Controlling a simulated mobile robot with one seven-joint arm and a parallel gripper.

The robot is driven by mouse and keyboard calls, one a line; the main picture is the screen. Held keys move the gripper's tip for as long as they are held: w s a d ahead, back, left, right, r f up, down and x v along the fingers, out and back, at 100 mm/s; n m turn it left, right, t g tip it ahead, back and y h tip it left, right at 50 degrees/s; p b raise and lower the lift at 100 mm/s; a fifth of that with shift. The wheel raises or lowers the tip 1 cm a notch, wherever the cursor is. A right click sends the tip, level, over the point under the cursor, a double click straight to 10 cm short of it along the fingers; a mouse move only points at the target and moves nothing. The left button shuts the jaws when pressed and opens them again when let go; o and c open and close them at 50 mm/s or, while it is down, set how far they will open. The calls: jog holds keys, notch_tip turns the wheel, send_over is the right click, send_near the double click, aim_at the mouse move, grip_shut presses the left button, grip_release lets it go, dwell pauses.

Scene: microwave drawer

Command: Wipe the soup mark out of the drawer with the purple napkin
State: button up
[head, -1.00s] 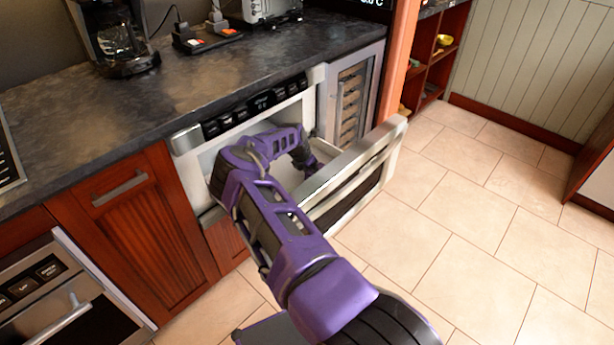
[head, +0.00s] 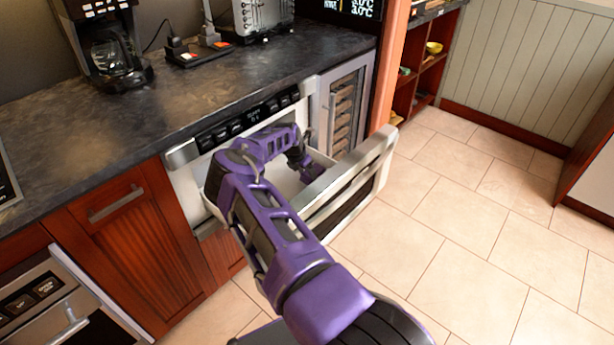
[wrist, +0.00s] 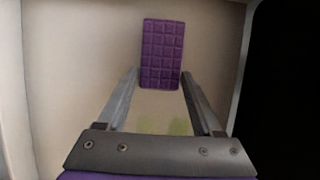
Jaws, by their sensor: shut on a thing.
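The drawer (head: 345,182) is pulled open under the counter, and my arm reaches over into it. My gripper (wrist: 160,76) points down inside the drawer, its fingers on either side of the near end of the purple napkin (wrist: 162,45). The napkin is a quilted rectangle and extends beyond the fingertips over the pale drawer floor (wrist: 75,75). A faint yellow-green soup mark (wrist: 178,127) shows between the fingers, on the near side of the napkin. In the head view my arm hides the napkin and the mark.
The drawer's side walls flank the gripper in the wrist view. The counter (head: 190,100) overhangs behind the drawer, with a coffee maker (head: 105,50) and a toaster (head: 262,18) on it. A wine cooler (head: 343,105) stands right of the drawer. The tiled floor at right is clear.

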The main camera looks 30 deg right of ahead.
jog(key=shift+r+p, duration=0.4)
jog(key=shift+r, duration=0.6)
jog(key=shift+r+p, duration=0.95)
jog(key=shift+r, duration=0.55)
